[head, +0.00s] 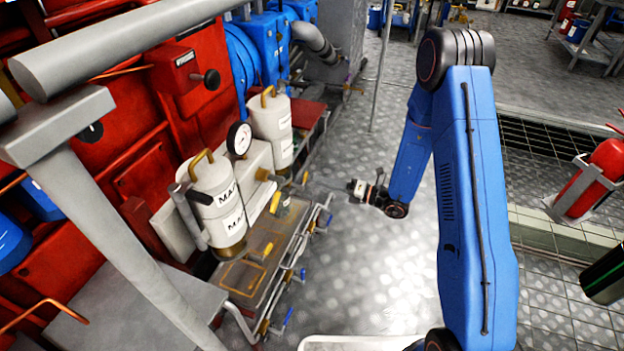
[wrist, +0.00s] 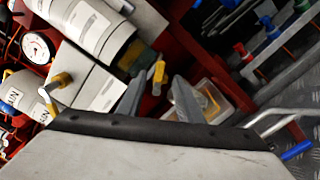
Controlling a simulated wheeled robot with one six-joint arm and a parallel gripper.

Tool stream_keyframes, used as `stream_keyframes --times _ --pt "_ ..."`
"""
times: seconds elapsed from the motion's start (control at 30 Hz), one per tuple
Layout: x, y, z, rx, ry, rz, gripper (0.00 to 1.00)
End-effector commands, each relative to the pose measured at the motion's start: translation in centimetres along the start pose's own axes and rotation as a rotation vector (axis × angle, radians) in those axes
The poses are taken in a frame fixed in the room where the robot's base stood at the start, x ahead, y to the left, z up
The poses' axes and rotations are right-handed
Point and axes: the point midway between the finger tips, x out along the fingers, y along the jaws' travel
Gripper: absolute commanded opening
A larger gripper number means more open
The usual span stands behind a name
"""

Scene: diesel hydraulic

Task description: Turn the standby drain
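Two white filter canisters stand by the red engine. The near one (head: 222,208) is labelled MAIN; the far one (head: 270,128) shows large in the wrist view (wrist: 90,28), its label unreadable. A small yellow handle (wrist: 158,72) sits just past the far canister's olive-coloured lower end in the wrist view, and looks like its drain handle. In the head view a small yellow handle (head: 305,178) shows near that canister's foot. My gripper (wrist: 160,88) is open and empty, its two grey fingers apart, with the yellow handle beyond the gap. In the head view my gripper (head: 338,186) points left toward the canisters.
A round gauge (head: 239,138) and a yellow lever (wrist: 62,80) are beside the canisters. A drip tray (head: 245,275) lies below, with pipes and blue-handled valves (head: 288,317) along its edge. A grey post stands left; the metal floor (head: 390,260) is clear.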

Motion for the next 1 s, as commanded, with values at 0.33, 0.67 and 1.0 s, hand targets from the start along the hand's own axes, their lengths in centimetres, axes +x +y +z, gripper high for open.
stream_keyframes --times 0.33,0.67,1.0 --pt "-6.1 -0.1 0.1 0.001 -0.004 -0.002 0.33" --pt "-10.1 -0.1 0.1 0.001 -0.002 -0.001 0.33" --pt "-10.8 0.0 0.0 0.000 -0.001 0.000 0.33"
